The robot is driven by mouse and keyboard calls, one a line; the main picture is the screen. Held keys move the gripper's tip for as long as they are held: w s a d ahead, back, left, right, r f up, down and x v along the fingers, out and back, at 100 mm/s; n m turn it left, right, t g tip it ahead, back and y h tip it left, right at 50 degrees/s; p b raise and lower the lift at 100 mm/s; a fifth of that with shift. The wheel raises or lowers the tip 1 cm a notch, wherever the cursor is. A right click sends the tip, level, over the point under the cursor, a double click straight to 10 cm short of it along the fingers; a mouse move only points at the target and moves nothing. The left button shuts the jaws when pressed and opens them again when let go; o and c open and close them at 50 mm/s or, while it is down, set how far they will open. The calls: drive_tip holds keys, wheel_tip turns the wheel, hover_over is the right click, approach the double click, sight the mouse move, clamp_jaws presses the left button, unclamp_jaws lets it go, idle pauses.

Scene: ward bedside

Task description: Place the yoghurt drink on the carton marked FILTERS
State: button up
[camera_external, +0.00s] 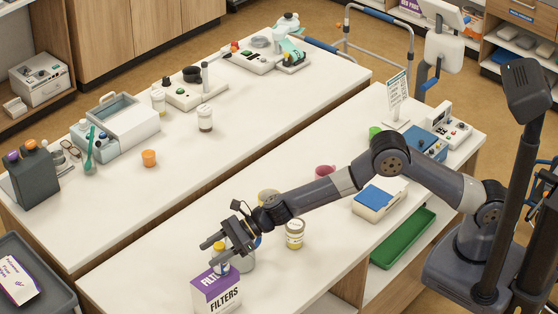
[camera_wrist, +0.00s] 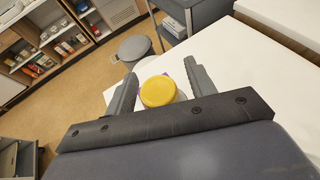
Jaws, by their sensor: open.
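The carton marked FILTERS (camera_external: 217,294), white with a purple top band, stands near the front end of the near table. The yoghurt drink (camera_external: 221,262), a small bottle with a yellow cap, appears upright on top of the carton, partly hidden by my gripper. My gripper (camera_external: 212,252) is open, with its fingers around the bottle's upper part. Whether a finger touches the bottle I cannot tell. A little purple of the carton shows behind the cap.
The table left of the carton (camera_external: 150,275) is clear.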

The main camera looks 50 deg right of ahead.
drive_tip(key=shift+d+r, duration=0.1)
drive_tip(key=b+v, duration=0.4)
drive_tip(key=v, duration=0.7)
drive_tip(key=shift+s+d+r+b, duration=0.15)
drive_tip(key=shift+s+d+b, duration=0.05)
drive_tip(key=shift+d+b, duration=0.1)
